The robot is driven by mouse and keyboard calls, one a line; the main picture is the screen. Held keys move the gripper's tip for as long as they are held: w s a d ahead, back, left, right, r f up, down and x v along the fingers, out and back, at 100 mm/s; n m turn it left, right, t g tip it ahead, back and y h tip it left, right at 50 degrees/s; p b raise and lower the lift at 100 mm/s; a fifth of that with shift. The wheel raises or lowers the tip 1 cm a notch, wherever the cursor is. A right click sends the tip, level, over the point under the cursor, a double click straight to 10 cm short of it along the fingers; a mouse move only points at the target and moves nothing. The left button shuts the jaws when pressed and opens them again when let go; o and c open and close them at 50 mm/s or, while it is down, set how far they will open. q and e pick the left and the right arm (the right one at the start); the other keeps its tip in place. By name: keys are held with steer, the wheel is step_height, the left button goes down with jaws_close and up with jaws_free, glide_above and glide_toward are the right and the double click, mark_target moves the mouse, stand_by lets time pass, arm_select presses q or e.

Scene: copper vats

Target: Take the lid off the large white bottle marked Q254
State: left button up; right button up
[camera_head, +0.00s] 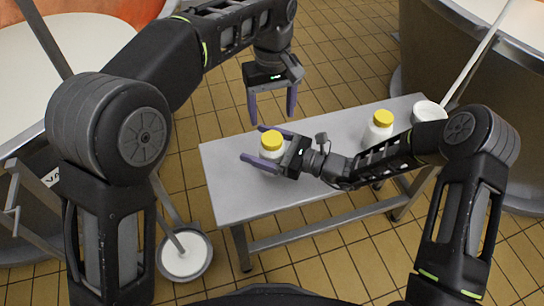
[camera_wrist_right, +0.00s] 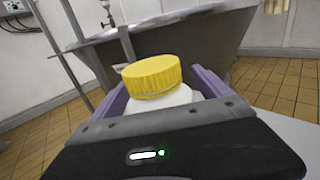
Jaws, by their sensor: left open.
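A white bottle with a yellow lid (camera_head: 271,141) stands near the left end of the metal table (camera_head: 232,196). Its lid also shows in the right wrist view (camera_wrist_right: 152,76). My right gripper (camera_head: 252,143) has its purple fingers on both sides of this bottle, below the lid; I cannot tell whether they press on it. My left gripper (camera_head: 272,119) is open and empty, pointing down, above and just behind the bottle in the head view. A second white bottle with a yellow lid (camera_head: 381,126) stands farther right on the table. No Q254 marking is readable on either bottle.
A white round container (camera_head: 429,111) stands at the table's right end, partly behind my right arm. Large vats stand at the left and upper right (camera_head: 420,55). A round pan (camera_head: 185,254) is on the tiled floor at lower left. The table's middle lies under my right forearm.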

jaws_close()
stand_by(0.8)
